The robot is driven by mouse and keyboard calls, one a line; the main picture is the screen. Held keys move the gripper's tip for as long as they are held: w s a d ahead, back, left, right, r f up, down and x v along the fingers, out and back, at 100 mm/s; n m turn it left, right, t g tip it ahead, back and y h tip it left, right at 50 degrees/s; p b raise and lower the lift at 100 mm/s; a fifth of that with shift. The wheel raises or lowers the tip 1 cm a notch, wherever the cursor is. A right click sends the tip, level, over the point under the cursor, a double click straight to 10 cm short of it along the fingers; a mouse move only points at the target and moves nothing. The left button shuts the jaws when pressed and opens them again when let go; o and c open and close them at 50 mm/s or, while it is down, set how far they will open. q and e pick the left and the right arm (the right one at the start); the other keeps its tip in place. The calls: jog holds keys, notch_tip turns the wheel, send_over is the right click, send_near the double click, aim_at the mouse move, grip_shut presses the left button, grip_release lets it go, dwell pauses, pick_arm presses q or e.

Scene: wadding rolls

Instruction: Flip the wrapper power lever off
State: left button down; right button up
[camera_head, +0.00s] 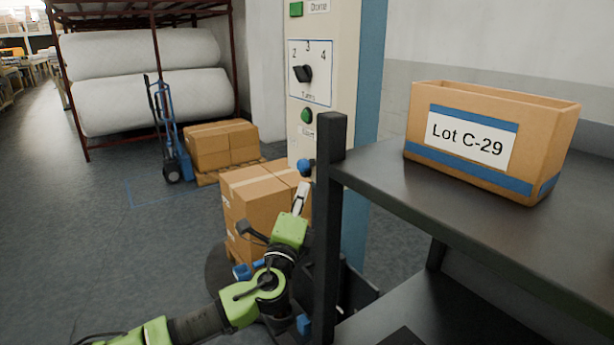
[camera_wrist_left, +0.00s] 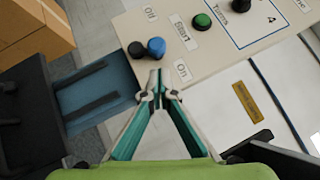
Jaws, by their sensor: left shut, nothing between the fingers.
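The wrapper's control column (camera_head: 308,130) stands left of the black shelf. Its power lever has a blue ball knob (camera_head: 305,166), low on the panel. In the left wrist view the blue knob (camera_wrist_left: 156,47) sits beside a black round part (camera_wrist_left: 137,48), between the Off label (camera_wrist_left: 150,13) and the On label (camera_wrist_left: 183,70). I cannot tell the lever's exact setting. My left gripper (camera_head: 301,188) is just below the knob, apart from it. Its fingertips (camera_wrist_left: 162,82) are closed together and empty, near the On label. My right gripper is not in view.
A black shelf (camera_head: 390,185) with a Lot C-29 box (camera_head: 480,140) stands close right; its post (camera_head: 328,230) is beside my left gripper. A green Start button (camera_wrist_left: 202,20) and turns dial (camera_head: 304,73) are above the lever. Cardboard boxes (camera_head: 258,200) stand behind.

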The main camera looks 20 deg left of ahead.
aim_at(309, 164)
pick_arm(q)
jog(key=shift+p+x, duration=0.35)
jog(key=shift+x, duration=2.3)
jog(key=shift+a+r+n+g+p, duration=0.1)
jog(key=shift+r+n+g+p, duration=0.55)
jog(key=shift+p, duration=1.2)
jog(key=w+a+r+n+g+p, duration=0.3)
jog(key=w+a+r+p, duration=0.1)
jog(key=p, duration=0.8)
jog(key=shift+w+a+n, duration=0.35)
jog(key=shift+a, duration=0.55)
